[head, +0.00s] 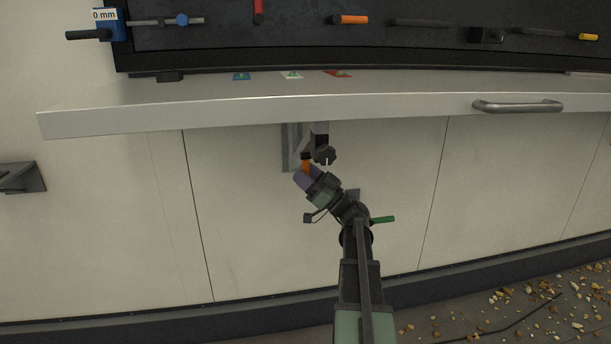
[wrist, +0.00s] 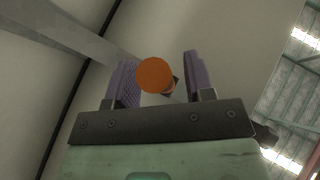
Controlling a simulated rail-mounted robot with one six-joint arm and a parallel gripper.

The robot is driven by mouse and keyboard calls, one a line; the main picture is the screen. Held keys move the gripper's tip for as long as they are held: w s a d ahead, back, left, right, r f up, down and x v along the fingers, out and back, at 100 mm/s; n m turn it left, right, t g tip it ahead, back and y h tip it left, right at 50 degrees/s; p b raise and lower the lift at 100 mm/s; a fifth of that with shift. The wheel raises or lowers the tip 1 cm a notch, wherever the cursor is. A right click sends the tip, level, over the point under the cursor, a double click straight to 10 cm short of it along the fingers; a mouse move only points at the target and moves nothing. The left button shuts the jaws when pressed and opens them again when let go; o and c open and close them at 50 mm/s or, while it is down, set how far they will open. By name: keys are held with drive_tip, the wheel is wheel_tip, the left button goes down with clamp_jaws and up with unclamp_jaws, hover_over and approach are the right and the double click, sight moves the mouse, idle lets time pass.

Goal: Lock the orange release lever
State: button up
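The orange release lever (head: 306,167) shows as a small orange piece below a dark metal mount (head: 290,148) under the shelf in the head view. In the wrist view the lever (wrist: 155,75) is seen end-on as an orange disc. My gripper (head: 304,178) is at the lever, tilted up and to the left. In the wrist view my gripper (wrist: 160,62) is open, with its purple fingers on either side of the lever. The lever lies closer to the left finger, and a gap shows on the right. The rest of the lever is mostly hidden behind its end.
A grey shelf (head: 200,110) with a bar handle (head: 517,106) runs just above my gripper. A dark tool board (head: 290,45) is above it. A green handle (head: 383,219) sticks out beside my arm. A dark bracket (head: 24,177) is at far left. The panels left and right are clear.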

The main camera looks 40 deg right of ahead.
drive_tip(key=shift+f, duration=0.1)
drive_tip(key=b+v, duration=0.6)
drive_tip(key=v, duration=0.4)
drive_tip(key=shift+s+d, duration=0.15)
drive_tip(key=shift+s, duration=0.2)
drive_tip(key=shift+f, duration=0.15)
